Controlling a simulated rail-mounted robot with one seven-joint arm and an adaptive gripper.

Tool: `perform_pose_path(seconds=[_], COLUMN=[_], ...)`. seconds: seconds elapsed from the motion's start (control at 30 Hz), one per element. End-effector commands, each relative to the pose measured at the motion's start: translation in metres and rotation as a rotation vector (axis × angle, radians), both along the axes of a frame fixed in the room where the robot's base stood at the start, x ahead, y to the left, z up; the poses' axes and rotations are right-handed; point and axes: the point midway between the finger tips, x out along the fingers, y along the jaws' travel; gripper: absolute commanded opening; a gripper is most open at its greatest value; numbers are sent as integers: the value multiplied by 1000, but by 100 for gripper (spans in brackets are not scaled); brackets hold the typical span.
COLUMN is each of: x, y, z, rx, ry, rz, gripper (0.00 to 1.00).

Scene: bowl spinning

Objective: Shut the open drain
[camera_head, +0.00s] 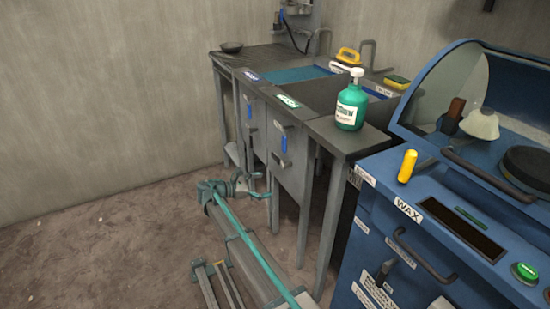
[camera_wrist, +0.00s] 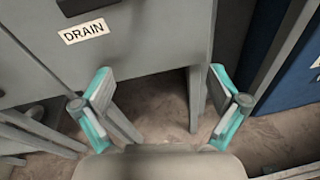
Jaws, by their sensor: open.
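The grey sink unit (camera_head: 262,76) has two basins and two front panels. A blue handle (camera_head: 249,108) is on the left panel and another blue handle (camera_head: 283,144) is on the right panel. Both look roughly upright; I cannot tell which drain is open. My gripper (camera_head: 258,184) is open and empty, low in front of the panels and below the handles. In the wrist view, my gripper (camera_wrist: 160,72) has its teal fingers spread. A white DRAIN label (camera_wrist: 83,31) shows on a grey panel at upper left, with a dark part above it. No blue handle shows there.
A green pump bottle (camera_head: 350,104) stands on the unit's right end. The blue WAX machine (camera_head: 407,211) is close on the right. The unit's grey legs (camera_wrist: 197,100) stand beyond my fingers. Floor (camera_head: 110,225) at the left is clear.

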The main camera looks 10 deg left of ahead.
Motion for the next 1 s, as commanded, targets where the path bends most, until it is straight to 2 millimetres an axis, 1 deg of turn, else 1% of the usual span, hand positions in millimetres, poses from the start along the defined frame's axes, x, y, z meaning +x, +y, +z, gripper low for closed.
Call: perform_pose_path(seconds=[0.03,0.1,0.2,0.27,0.37,0.43,0.8,1.0], x=[16,26,33,36,40,44,78,90], y=[21,36,47,48,42,35,-17,-34], z=[23,47,66,70,72,71,70,70], rx=[-61,-134,-196,-214,-220,-220,-217,-217], ry=[9,24,37,42,43,43,43,44], rz=[38,73,97,102,104,104,102,103], gripper=[97,97,97,97,97,97,97,97])
